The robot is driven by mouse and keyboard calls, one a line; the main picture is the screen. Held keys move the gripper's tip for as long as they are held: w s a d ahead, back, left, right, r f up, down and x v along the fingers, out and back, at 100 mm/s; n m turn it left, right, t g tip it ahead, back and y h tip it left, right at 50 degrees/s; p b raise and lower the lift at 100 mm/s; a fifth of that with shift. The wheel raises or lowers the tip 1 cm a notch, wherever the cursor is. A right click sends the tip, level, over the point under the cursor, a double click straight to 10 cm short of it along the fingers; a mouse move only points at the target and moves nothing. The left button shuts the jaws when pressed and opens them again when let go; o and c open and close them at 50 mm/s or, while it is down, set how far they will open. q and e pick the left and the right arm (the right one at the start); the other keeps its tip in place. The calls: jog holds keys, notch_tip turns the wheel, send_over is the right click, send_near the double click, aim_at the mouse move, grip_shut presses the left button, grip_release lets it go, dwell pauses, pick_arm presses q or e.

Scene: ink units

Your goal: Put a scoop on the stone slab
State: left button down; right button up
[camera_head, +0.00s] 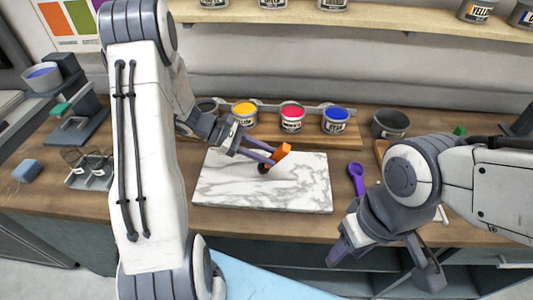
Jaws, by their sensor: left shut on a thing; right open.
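A white, grey-veined stone slab (225,190) lies flat on the wooden bench in the middle. My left gripper (268,155) is over the slab, shut on an orange scoop (283,152). A small dark patch shows just below the orange part; I cannot tell whether it touches the slab. A purple scoop (356,174) lies on the bench just right of the slab. My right gripper (385,270) is open and empty in front of the bench's edge at the lower right.
Open ink tins, yellow (244,113), red (291,117) and blue (336,120), stand on a wooden rack behind the slab. A grey tin (390,124) is right of them. A shelf (400,20) with more tins runs above. A blue block (27,170) lies at far left.

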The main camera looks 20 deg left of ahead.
aim_at(277, 150)
pick_arm(q)
jog(key=shift+f+b, duration=0.55)
jog(key=shift+f, duration=0.3)
jog(key=shift+f, duration=0.1)
dwell(1.7)
jog(key=shift+p, duration=0.35)
notch_tip(277, 150, up, 5)
jog(key=p, duration=0.4)
